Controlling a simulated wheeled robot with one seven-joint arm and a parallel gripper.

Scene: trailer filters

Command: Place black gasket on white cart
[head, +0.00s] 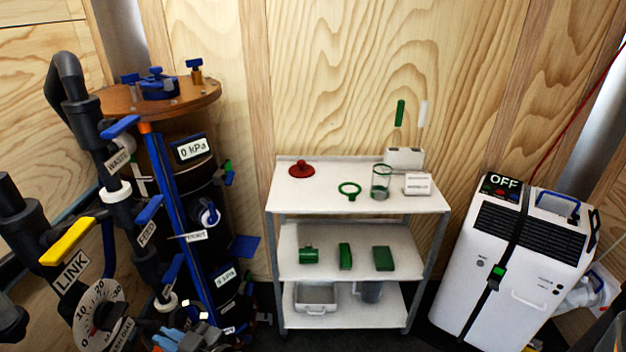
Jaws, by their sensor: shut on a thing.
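The white cart (310,200) stands against the wooden wall in the middle of the head view, with three shelves. My gripper (194,310) appears low at the left, in front of the column, apart from the cart. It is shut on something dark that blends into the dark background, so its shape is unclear. I cannot clearly make out the black gasket.
A white holder (404,158) with green and white handles stands at the top's back right. The lower shelves hold green parts and containers. The top's front left is clear. The filter column (180,190) and valve pipes (110,170) crowd the left; a white machine (500,270) stands right.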

